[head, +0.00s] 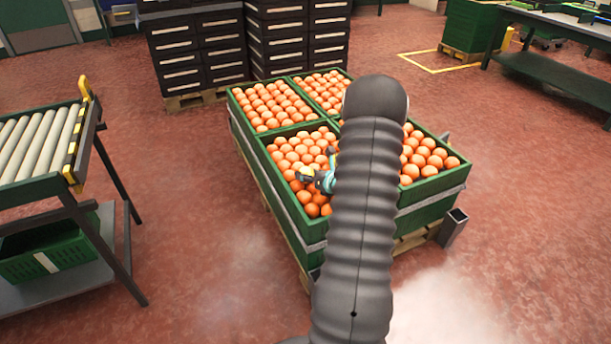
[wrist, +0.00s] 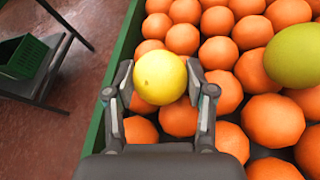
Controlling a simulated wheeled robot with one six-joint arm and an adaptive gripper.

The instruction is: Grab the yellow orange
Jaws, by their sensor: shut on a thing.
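The yellow orange (wrist: 160,78) sits between the two fingers of my gripper (wrist: 161,95) in the wrist view, and the fingers touch its sides. Orange-coloured oranges lie below and around it. In the head view my gripper (head: 318,176) is over the front left green crate (head: 284,205), and a small bit of yellow (head: 307,171) shows at its fingers. My arm hides part of the crates. A yellow-green fruit (wrist: 295,56) lies among the oranges to the right in the wrist view.
Several green crates full of oranges stand together on a pallet. The crate wall (wrist: 113,75) is just left of my gripper. A roller conveyor stand (head: 45,145) with a green crate (head: 50,250) on its lower shelf is at the left. Dark stacked boxes (head: 200,50) stand behind.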

